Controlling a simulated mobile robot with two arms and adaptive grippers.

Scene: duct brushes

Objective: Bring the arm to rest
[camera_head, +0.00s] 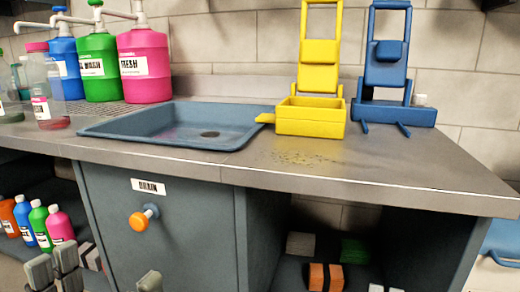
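Pale grey finger parts of my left gripper (54,268) show at the bottom left, in front of the lower shelf and low beside the dark cabinet. Another grey tip (150,282) shows at the bottom edge, below the orange knob; I cannot tell which finger it belongs to. The rest of the gripper is cut off by the frame, so its opening is unclear. I see nothing held. My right gripper is not in view.
The grey counter (400,175) holds a blue-grey sink (165,130), pump bottles (143,65), a yellow holder (310,120) and a blue holder (390,110). An orange knob (139,221) sticks out below the drain label. Small bottles (40,225) and blocks (325,277) stand below.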

